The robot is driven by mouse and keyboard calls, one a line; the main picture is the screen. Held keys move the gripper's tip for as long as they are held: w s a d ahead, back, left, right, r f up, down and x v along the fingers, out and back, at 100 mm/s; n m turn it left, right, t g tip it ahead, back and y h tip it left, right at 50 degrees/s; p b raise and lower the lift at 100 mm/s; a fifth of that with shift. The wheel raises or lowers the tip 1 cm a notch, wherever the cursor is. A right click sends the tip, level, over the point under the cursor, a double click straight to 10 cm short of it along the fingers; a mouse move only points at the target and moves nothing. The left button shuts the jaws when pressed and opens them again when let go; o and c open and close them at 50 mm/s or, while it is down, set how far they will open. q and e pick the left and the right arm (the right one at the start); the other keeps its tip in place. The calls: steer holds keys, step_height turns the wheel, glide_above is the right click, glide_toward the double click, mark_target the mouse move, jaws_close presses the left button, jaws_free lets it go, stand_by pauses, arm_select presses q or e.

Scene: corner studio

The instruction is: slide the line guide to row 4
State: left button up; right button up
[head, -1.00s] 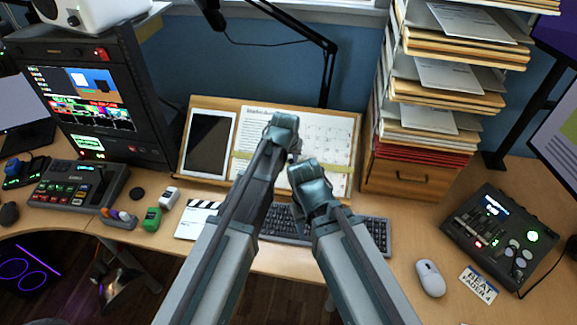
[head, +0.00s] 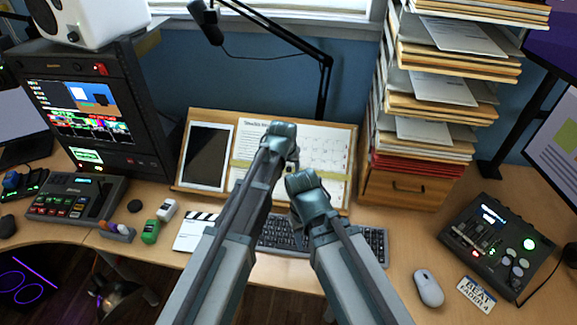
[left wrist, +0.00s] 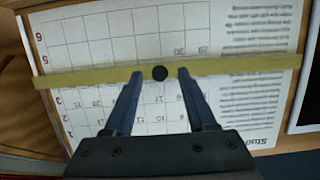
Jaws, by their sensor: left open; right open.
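The line guide (head: 328,175) is a yellow strip lying across the printed sheet (head: 310,135) on the tilted wooden board (head: 183,185). In the left wrist view the guide (left wrist: 230,66) crosses the sheet (left wrist: 100,30) upside down, with a round black knob (left wrist: 159,73) on it. My left gripper (left wrist: 160,73) is open, one finger on each side of the knob, with small gaps. Small row numbers stand along the sheet's edge; the strip lies above the 3 there, and I cannot read the number beside it. My right gripper (head: 297,228) is over the keyboard; its fingers are mostly hidden.
A tablet (head: 207,155) stands on the board left of the sheet. The keyboard (head: 275,235) and a clapperboard (head: 194,232) lie in front. A wooden drawer box (head: 405,188) with stacked folders is close on the right. A black microphone arm (head: 325,90) hangs behind.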

arm_select(q)
steer(key=p+v, duration=1.2)
steer(key=v, duration=0.1)
steer(key=shift+r, duration=0.2)
steer(key=shift+s, duration=0.1)
steer(key=s+a+f+n+g, duration=0.2)
steer(key=s+a+g, duration=0.2)
steer(key=s+a, duration=1.25)
steer(key=s+d+m+y, duration=0.2)
steer(key=s+d+m, duration=0.1)
steer(key=d, duration=0.7)
steer(key=shift+s+d+r+m+g, duration=0.2)
steer(key=shift+s+r+m+g, duration=0.1)
steer(key=shift+s, duration=0.55)
stand_by(0.5)
